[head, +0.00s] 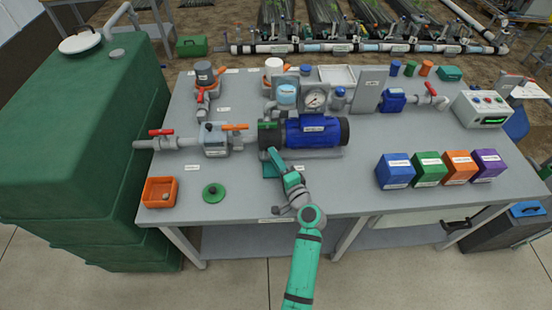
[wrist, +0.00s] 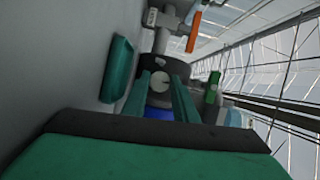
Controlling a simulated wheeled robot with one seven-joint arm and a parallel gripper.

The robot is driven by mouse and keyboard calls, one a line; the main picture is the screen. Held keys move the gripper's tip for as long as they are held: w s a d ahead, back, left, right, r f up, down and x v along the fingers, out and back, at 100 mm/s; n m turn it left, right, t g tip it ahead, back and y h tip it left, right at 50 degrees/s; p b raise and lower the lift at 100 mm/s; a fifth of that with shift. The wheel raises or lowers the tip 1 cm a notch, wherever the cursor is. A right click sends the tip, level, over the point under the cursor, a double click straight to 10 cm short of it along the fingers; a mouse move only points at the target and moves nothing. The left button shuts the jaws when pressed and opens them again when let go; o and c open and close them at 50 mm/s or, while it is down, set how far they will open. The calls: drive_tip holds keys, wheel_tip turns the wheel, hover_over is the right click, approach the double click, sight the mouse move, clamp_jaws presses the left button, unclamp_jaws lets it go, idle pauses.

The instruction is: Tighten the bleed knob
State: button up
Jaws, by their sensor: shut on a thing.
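The bleed knob (wrist: 159,82) appears as a small pale round face on the dark end of the pump, between my fingertips in the wrist view. My gripper (wrist: 162,84) has one teal finger on each side of it and is shut on it. In the head view my gripper (head: 272,155) reaches the front of the blue pump (head: 318,132) at its left end. There the gripper hides the knob. How far the knob is turned cannot be told.
A dark teal object (wrist: 117,68) lies close beside my fingers. A valve with an orange handle (head: 235,127) stands left of the pump. A pressure gauge (head: 315,99) stands behind it. Several coloured boxes (head: 428,170) stand right. The front middle of the bench (head: 340,190) is clear.

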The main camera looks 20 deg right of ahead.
drive_tip(key=shift+d+r, duration=0.1)
drive_tip(key=shift+d, duration=0.2)
drive_tip(key=o, duration=1)
drive_tip(key=shift+a, duration=0.1)
drive_tip(key=shift+s, duration=0.1)
drive_tip(key=s, duration=0.7)
drive_tip(key=s+d, duration=0.1)
drive_tip(key=s, duration=0.2)
drive_tip(key=shift+s+r, duration=0.15)
drive_tip(key=shift+s, duration=0.2)
